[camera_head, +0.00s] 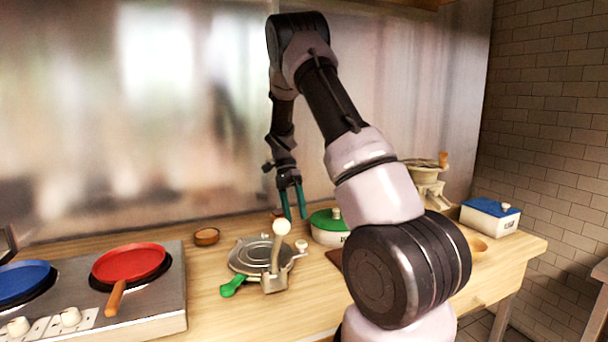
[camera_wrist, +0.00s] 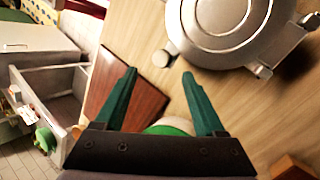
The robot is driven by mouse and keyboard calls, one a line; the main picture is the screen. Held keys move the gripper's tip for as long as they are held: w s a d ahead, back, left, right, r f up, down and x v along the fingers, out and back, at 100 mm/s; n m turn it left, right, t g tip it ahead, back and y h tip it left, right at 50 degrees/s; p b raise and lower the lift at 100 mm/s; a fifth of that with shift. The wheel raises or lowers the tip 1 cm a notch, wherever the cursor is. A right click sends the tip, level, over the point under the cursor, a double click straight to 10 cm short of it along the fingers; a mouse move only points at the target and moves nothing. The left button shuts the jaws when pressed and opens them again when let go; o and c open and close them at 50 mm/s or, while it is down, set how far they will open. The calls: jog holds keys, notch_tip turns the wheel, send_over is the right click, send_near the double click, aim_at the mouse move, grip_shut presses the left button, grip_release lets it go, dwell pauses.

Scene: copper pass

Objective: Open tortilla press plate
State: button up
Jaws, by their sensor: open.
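The tortilla press (camera_head: 258,256) is a round grey metal device on the wooden counter, with a white ball-ended lever (camera_head: 281,228) upright at its front. Its round plate lies flat and looks shut. In the wrist view the press (camera_wrist: 232,28) fills the upper right. My gripper (camera_head: 293,218) is open and empty, with teal fingers pointing down above the counter, behind and to the right of the press. In the wrist view the fingertips (camera_wrist: 160,74) are apart, with the press beyond the right finger. I see no contact with the press.
A green-lidded pot (camera_head: 327,226) stands right of the press. A small brown bowl (camera_head: 207,237) and a green-handled thing (camera_head: 233,286) are near its left side. A stove with a red pan (camera_head: 129,262) and a blue pan (camera_head: 22,279) is at left. A blue-lidded box (camera_head: 490,214) is at right.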

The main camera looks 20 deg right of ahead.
aim_at(302, 242)
jog(key=s+f+t, duration=0.2)
jog(key=s+t, duration=0.1)
jog(key=shift+f, duration=0.35)
jog(key=shift+s+d+f+t, duration=0.1)
jog(key=shift+s+f+t, duration=0.2)
jog(key=shift+f+t, duration=0.25)
jog(key=shift+s+a+f+t, duration=0.1)
jog(key=shift+s+f+t, duration=0.15)
jog(key=shift+f+t, duration=0.3)
jog(key=shift+s+d+f+t, duration=0.1)
jog(key=shift+s+f+t, duration=0.25)
jog(key=shift+f, duration=0.35)
jog(key=s+a+r+n+t, duration=0.1)
jog(key=s+r, duration=0.2)
jog(key=r, duration=0.7)
jog(key=s+a+r+n+t, duration=0.1)
jog(key=s+r, duration=0.3)
jog(key=r, duration=0.7)
jog(key=shift+a+r+n+t+y, duration=0.15)
jog(key=shift+r+n+t+y, duration=0.15)
jog(key=shift+n, duration=0.3)
